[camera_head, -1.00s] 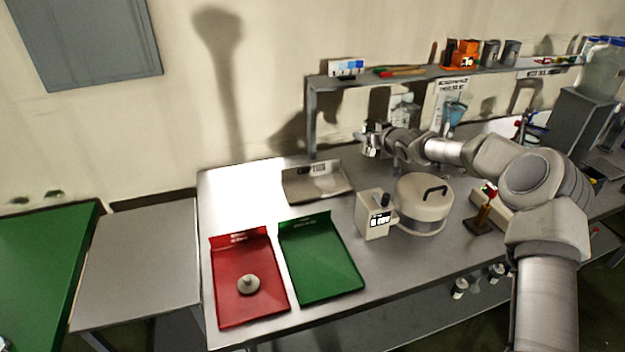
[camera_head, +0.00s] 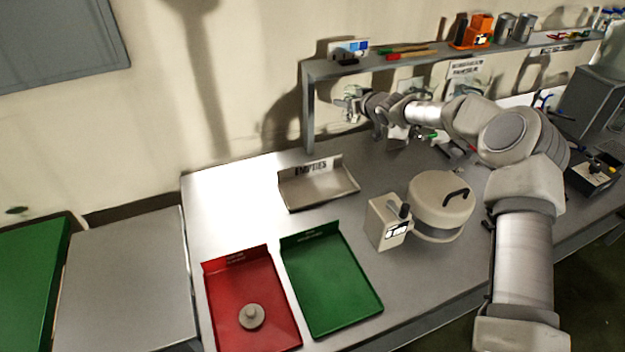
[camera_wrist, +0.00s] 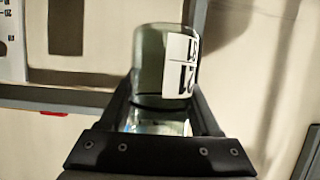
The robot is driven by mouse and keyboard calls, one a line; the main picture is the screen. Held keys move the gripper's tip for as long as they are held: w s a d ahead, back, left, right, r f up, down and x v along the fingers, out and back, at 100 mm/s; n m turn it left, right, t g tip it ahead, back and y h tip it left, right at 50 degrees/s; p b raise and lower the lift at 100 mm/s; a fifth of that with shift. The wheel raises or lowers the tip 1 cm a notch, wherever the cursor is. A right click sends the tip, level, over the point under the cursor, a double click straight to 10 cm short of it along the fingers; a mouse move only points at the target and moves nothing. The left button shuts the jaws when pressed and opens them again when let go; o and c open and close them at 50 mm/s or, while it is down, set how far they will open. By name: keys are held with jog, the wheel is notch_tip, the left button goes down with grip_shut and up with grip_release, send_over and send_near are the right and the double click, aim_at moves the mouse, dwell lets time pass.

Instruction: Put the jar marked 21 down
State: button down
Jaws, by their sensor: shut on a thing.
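The jar marked 21 (camera_wrist: 150,58) is a clear, greenish glass jar with a white label in the wrist view. My gripper (camera_wrist: 160,100) is shut on it, with a dark finger on each side of its lower part. In the head view my gripper (camera_head: 352,104) is raised off the bench, in front of the wall and just below shelf height, right of the shelf's left post. The jar is too small to make out clearly there.
A metal tray marked EMPTIES (camera_head: 330,192), a red tray (camera_head: 232,288) holding a grey knobbed piece (camera_head: 251,316), and an empty green tray (camera_head: 335,285) lie on the bench. A lidded round pot (camera_head: 440,205) stands right of them. The shelf (camera_head: 400,62) overhangs behind. The bench's left end is clear.

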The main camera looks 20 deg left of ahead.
notch_tip(320, 180, down, 10)
jog(key=b, duration=1.2)
send_over(311, 166)
jog(key=s+d, duration=0.2)
jog(key=s, duration=0.1)
notch_tip(311, 166, down, 7)
jog(key=shift+w+r, duration=0.15)
jog(key=shift+f, duration=2)
jog(key=shift+f+b, duration=0.15)
jog(key=shift+b, duration=0.15)
jog(key=shift+c, duration=0.5)
grip_release()
jog(key=shift+r, duration=0.25)
jog(key=v, duration=1.2)
